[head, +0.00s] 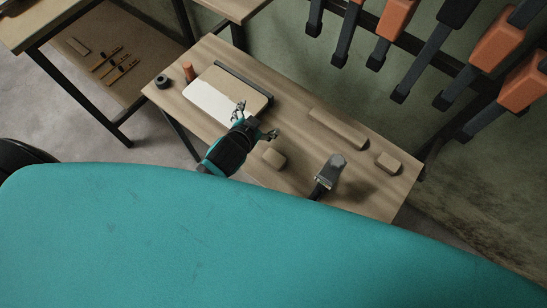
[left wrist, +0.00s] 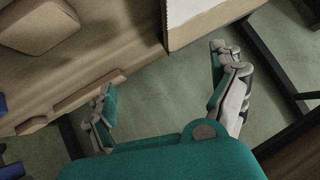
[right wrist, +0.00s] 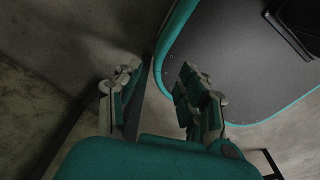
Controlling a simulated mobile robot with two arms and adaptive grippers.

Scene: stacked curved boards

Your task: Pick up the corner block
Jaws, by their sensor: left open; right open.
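Several tan blocks lie on the wooden bench. A small one (head: 389,162) is near the right end, a long one (head: 338,128) lies along the back edge, and a squarish one (head: 274,158) is at the front. I cannot tell for certain which is the corner block; the small one lies closest to a bench corner. My left gripper (head: 256,121) is open and empty, between the white-and-tan board and the squarish block. The left wrist view shows a large block (left wrist: 40,22) at upper left. My right gripper (right wrist: 160,85) is open and empty, away from the blocks.
The bench (head: 300,185) also holds a white-and-tan board (head: 212,103), a dark brush-like tool (head: 328,175), a dark roll (head: 162,81) and a brown cylinder (head: 189,72). Orange-and-black clamps (head: 398,18) hang behind. A large teal surface (head: 250,240) fills the foreground.

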